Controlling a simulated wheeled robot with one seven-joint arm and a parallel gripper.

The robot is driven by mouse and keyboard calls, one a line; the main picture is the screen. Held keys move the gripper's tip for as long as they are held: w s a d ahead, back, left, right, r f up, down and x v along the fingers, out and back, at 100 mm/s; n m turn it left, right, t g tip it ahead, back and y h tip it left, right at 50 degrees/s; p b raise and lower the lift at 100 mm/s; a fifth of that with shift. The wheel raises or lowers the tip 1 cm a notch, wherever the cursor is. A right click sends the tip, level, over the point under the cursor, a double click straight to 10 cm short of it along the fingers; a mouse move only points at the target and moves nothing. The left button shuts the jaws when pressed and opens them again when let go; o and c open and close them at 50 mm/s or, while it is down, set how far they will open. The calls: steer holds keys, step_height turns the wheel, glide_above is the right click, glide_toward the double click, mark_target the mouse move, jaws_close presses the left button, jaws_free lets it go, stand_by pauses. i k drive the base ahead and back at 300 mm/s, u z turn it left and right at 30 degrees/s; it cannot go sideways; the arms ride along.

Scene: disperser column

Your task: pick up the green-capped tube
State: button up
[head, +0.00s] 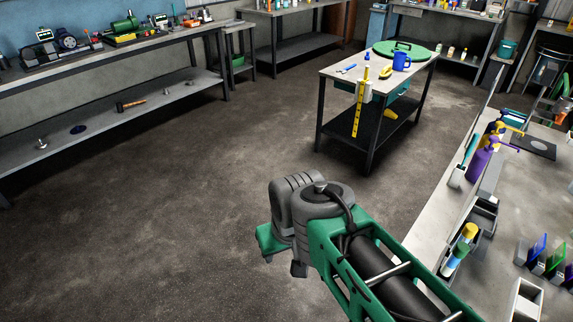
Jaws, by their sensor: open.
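I cannot make out a green-capped tube for certain in the head view. A yellow-capped bottle with a blue body (460,246) leans in a grey bin on the right bench, but I see no green cap on it. My arm reaches up from the lower right over bare floor, ending in view at its grey joint. My gripper's fingers do not show; they are hidden or out of view.
The right bench (522,205) holds purple spray bottles (482,158) and coloured folders. A small table (345,75) carries a blue mug (401,61) and a green lid (402,49). A long bench (150,47) stands at left. The middle floor is clear.

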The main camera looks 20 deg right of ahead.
mark_target(461, 249)
steer(key=z, duration=0.85)
steer(key=k, duration=0.9)
steer(key=z, duration=0.8)
steer(key=i, duration=0.5)
steer(key=z, duration=0.75)
steer(key=i, duration=0.3)
steer(key=u, duration=0.2)
